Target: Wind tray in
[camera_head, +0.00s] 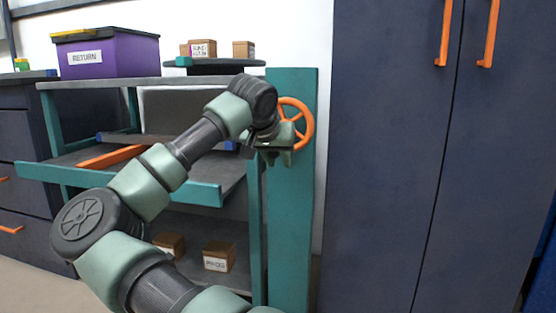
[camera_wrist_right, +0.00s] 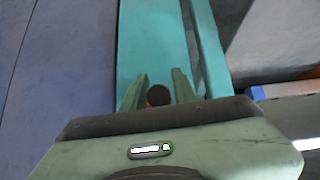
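An orange hand wheel (camera_head: 308,123) is mounted on a teal post (camera_head: 290,230). My right gripper (camera_head: 276,152) is at the lower left of the wheel. In the right wrist view, a dark round knob (camera_wrist_right: 158,95) fills the gap between its two fingers (camera_wrist_right: 160,90), which appear shut on it. The gripper and wrist hide part of the wheel. The tray (camera_head: 190,192), with a teal front rim, sticks out of the rack left of the post. An orange bar (camera_head: 110,156) lies on it. My arm hides part of the tray. My left gripper is not in view.
More boxes (camera_head: 219,256) sit on the lower shelf. A tall dark cabinet (camera_head: 385,150) with orange handles stands right of the post.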

